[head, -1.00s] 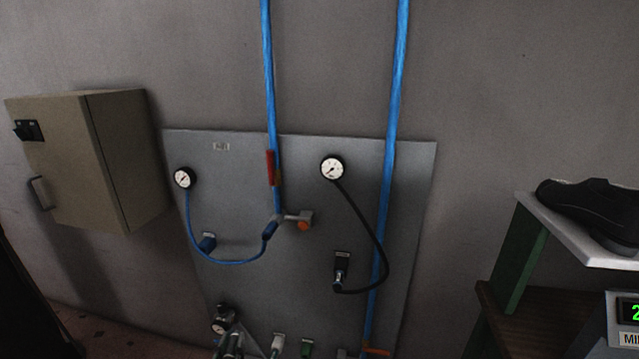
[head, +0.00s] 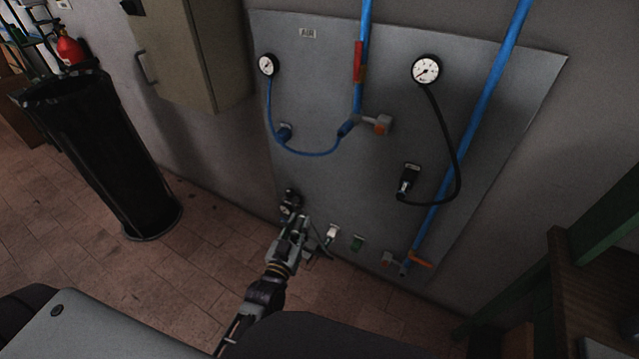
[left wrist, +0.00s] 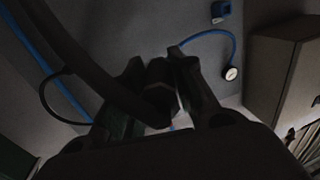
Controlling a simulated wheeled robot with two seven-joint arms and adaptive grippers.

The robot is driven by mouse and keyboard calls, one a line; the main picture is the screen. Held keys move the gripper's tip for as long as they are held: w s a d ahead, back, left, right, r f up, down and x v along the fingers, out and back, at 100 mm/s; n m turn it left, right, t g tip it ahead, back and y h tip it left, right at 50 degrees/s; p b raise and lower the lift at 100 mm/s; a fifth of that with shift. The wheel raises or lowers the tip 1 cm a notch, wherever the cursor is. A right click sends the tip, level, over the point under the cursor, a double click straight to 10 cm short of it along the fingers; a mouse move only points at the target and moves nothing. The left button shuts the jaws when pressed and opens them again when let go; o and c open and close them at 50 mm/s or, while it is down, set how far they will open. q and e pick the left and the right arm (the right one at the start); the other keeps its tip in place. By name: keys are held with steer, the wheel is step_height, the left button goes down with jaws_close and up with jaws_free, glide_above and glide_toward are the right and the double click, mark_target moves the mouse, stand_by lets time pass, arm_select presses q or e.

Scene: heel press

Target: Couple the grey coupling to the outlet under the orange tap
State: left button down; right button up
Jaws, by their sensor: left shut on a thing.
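A thin dark hose (head: 323,243) curves out near the gripper in the head view. My right gripper is out of view.
A black bin (head: 110,150) stands left; a dark bench (head: 590,270) right.

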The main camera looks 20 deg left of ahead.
arm_select(q)
steer(key=shift+r, duration=0.15)
steer(key=d+r+m+g+h, duration=0.2)
steer(key=d+r+m+h, duration=0.2)
steer(key=d+r, duration=0.3)
steer(key=s+d+r+m+g+h, duration=0.1)
steer(key=d+r+m+h, duration=0.3)
steer(key=r, duration=1)
steer(key=shift+d+r+g+h, duration=0.2)
steer(key=shift+d+g+h, duration=0.4)
steer(key=shift+d+h, duration=1.3)
steer(key=shift+d, duration=0.1)
steer(key=shift+d, duration=0.15)
steer(key=shift+w+d+f+m+g+h, duration=1.25)
steer(key=shift+d+f+m+g+h, duration=0.15)
steer(key=shift+d+f+g, duration=0.15)
steer(key=shift+w+d+f, duration=0.1)
steer(key=shift+d, duration=0.05)
steer(key=shift+w+f+m+g, duration=0.2)
steer(key=shift+f+m+g, duration=0.1)
steer(key=shift+g, duration=0.15)
